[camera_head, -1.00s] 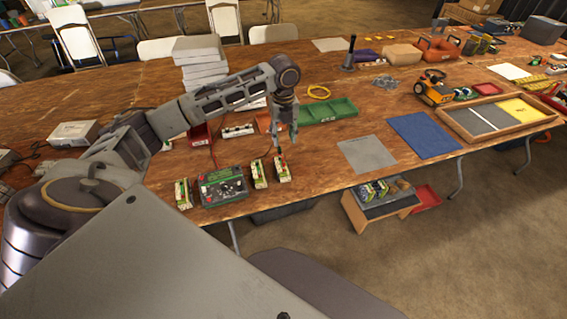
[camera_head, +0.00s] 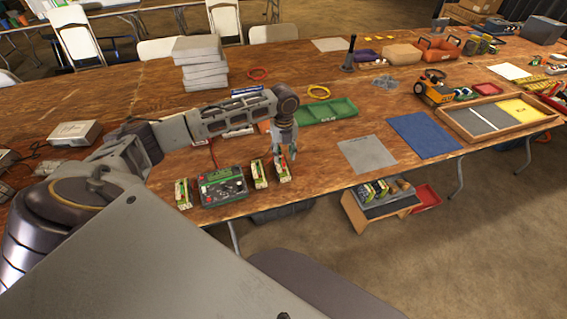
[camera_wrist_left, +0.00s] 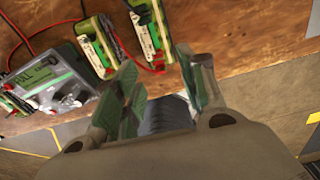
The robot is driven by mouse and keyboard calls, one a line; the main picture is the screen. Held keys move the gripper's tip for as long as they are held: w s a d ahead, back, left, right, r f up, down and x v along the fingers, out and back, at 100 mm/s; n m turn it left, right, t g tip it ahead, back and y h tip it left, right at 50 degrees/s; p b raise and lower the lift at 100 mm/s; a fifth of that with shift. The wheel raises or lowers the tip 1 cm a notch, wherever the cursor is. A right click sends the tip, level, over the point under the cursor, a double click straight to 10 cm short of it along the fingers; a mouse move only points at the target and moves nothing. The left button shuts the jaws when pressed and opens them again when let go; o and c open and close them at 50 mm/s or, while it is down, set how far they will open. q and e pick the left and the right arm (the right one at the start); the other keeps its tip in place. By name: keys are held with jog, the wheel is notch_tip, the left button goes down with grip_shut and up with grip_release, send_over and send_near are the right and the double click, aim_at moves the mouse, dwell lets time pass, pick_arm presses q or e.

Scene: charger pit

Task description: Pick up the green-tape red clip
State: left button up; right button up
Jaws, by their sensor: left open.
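My left gripper (camera_head: 284,155) is open and empty, pointing down just above the rightmost green-and-white battery pack (camera_head: 281,171). In the left wrist view its two fingers (camera_wrist_left: 160,75) are spread, with that pack (camera_wrist_left: 150,35) just beyond the tips. A thin red lead with a small red end, perhaps the red clip (camera_wrist_left: 158,67), lies by the near end of this pack, between the fingertips. I cannot make out green tape on it. A second pack (camera_wrist_left: 97,45) and the charger (camera_wrist_left: 50,75) lie to the left. My right gripper is out of view.
The charger (camera_head: 222,186) stands among the packs near the table's front edge, with another pack (camera_head: 183,194) on its left. A green tray (camera_head: 328,111) lies behind the gripper. A grey mat (camera_head: 367,154) and bare wood are to the right.

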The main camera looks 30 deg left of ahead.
aim_at(283, 159)
pick_arm(q)
jog(key=shift+f, duration=0.15)
jog(key=shift+f, duration=2.55)
jog(key=shift+c, duration=0.2)
jog(key=c, duration=0.8)
